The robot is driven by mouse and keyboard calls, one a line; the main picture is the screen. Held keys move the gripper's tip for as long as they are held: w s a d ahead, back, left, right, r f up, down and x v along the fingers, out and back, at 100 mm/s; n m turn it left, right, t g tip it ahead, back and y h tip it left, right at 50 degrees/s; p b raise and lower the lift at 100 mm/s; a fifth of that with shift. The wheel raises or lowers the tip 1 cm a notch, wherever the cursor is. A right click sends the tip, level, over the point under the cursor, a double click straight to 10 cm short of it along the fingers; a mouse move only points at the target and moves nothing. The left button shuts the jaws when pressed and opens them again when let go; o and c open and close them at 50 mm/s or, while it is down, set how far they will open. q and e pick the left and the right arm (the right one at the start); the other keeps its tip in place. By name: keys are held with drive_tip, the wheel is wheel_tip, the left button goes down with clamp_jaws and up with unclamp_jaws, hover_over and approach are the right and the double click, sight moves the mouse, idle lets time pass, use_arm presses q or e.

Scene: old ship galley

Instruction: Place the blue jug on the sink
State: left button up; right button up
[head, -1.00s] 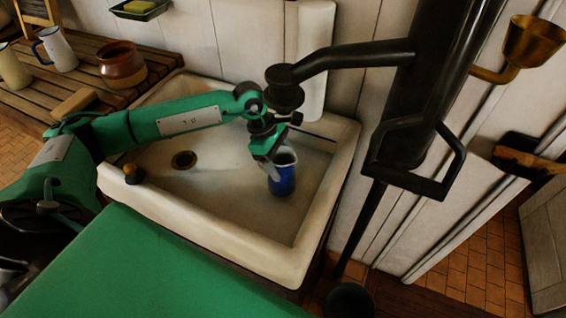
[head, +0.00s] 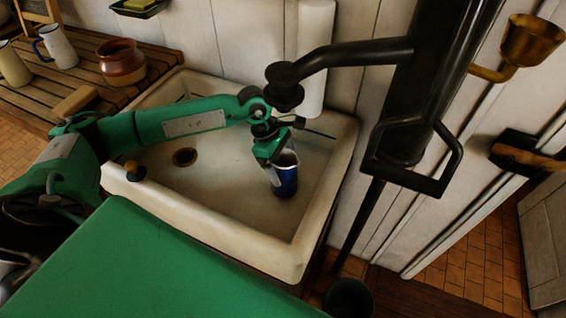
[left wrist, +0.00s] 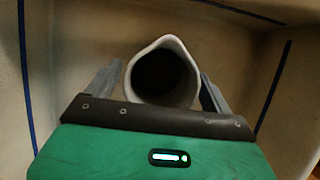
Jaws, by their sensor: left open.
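The blue jug (head: 287,182) stands upright in the basin of the white sink (head: 230,222), toward its right side. Its pale rim and dark mouth show in the left wrist view (left wrist: 162,76). My left gripper (head: 276,168) is over the jug and hides part of its rim and left side. In the left wrist view my left gripper (left wrist: 160,88) is open, with one finger on each side of the jug. I cannot tell whether either finger touches it. My right gripper is not in view.
A black pump spout (head: 340,57) hangs above the sink, close to my left wrist. The drain (head: 185,157) lies left of the jug. A slatted wooden board (head: 75,90) at the left holds a brown pot (head: 122,64) and a white mug (head: 58,48).

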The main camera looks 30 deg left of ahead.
use_arm(q)
drive_tip(key=shift+r+p, duration=0.25)
drive_tip(key=shift+p, duration=0.05)
drive_tip(key=a+b, duration=0.5)
drive_tip(key=a, duration=0.7)
drive_tip(key=shift+s+a+r, duration=0.25)
drive_tip(key=shift+s+r, duration=0.15)
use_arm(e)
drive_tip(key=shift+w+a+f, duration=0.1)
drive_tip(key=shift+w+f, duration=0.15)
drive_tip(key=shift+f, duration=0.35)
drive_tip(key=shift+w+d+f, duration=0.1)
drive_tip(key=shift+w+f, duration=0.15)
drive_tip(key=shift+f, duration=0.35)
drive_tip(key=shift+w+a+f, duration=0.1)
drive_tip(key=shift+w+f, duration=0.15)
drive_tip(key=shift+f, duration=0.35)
use_arm(q)
drive_tip(key=shift+r, duration=0.1)
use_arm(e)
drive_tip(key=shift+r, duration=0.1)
